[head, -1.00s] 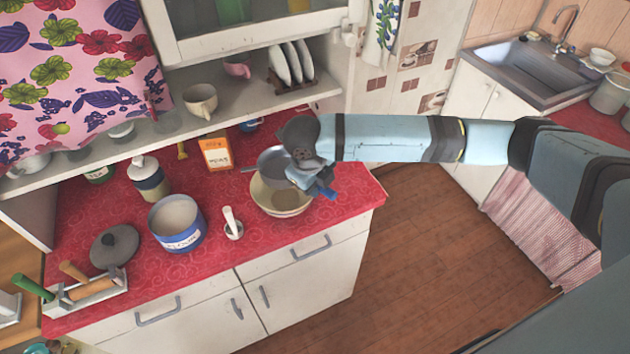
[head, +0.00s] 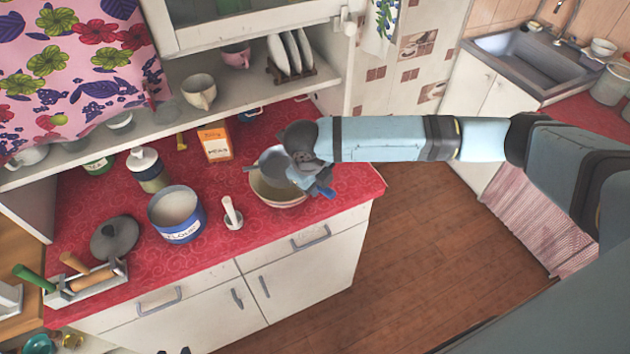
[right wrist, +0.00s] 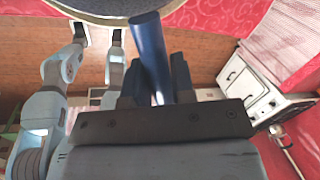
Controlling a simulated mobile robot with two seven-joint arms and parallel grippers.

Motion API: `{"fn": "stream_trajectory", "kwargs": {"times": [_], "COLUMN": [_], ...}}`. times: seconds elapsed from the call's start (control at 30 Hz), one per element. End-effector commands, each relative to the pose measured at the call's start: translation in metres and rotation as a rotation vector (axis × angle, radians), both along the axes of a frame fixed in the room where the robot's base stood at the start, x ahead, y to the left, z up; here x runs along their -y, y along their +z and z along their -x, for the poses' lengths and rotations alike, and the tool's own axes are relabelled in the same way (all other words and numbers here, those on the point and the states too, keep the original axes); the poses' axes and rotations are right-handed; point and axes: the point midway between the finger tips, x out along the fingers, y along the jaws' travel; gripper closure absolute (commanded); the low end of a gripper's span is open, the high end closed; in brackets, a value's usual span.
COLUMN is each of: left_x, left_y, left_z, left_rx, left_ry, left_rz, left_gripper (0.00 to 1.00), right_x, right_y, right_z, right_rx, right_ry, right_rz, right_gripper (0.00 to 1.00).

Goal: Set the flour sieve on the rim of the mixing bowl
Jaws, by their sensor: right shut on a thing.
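The flour sieve (head: 272,161), a grey round pan, is over the back part of the mixing bowl (head: 277,199). The bowl is cream coloured with a banded side and stands on the red counter. My right gripper (head: 315,186) is shut on the sieve's blue handle, whose end sticks out towards the front. In the right wrist view the handle (right wrist: 150,55) passes between the fingers and the sieve's rim (right wrist: 115,17) shows at the top. The arm and sieve hide part of the bowl. I cannot tell whether the sieve touches the rim.
A pestle-like white tool (head: 232,213) stands close left of the bowl, and a blue-white flour canister (head: 181,234) further left. An orange box (head: 214,144) is behind. A shelf with cups and a plate rack (head: 290,72) overhangs the back. The counter right of the bowl is clear.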

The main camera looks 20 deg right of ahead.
Motion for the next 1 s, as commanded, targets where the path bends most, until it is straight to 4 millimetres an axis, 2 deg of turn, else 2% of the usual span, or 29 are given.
{"fn": "stream_trajectory", "kwargs": {"times": [0.6, 1.0], "left_x": [-0.001, -0.001], "left_y": [-0.008, -0.008], "left_z": [0.000, 0.000], "left_rx": [-0.003, -0.002], "left_ry": [0.001, 0.001], "left_rz": [-0.001, -0.001], "left_gripper": [0.57, 0.57], "right_x": [0.000, 0.000], "right_y": [-0.023, -0.025], "right_z": [0.000, 0.000], "right_rx": [0.000, 0.000], "right_ry": [0.000, 0.000], "right_rz": [-0.001, 0.000], "right_gripper": [1.00, 1.00]}}
